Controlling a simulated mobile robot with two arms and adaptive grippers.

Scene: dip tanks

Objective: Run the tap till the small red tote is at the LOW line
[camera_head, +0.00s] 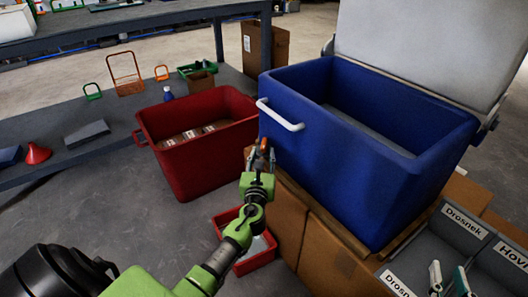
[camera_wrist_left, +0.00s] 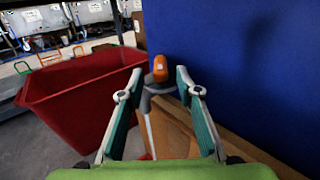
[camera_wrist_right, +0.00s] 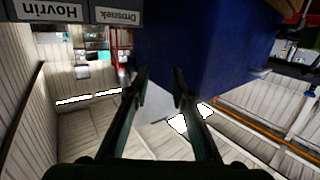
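The small red tote (camera_head: 262,262) stands on the floor below the blue tank (camera_head: 340,170), partly hidden behind my left arm. A pale surface shows inside it; I cannot make out a LOW line or the level. The tap has an orange handle (camera_wrist_left: 160,69) and a grey body, and sits at the blue tank's lower corner. My left gripper (camera_head: 262,158) is at the tap; in the left wrist view its fingers (camera_wrist_left: 158,92) are spread on either side of it, with gaps visible. My right gripper (camera_wrist_right: 160,75) is open and empty, low at the right in the head view (camera_head: 449,278).
A large red tote (camera_head: 190,165) holding labelled items stands left of the tap. Cardboard boxes (camera_head: 290,220) are under the blue tank. Grey bins labelled Drosnek (camera_head: 455,235) are at the right. A grey bench (camera_head: 60,150) is at the left.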

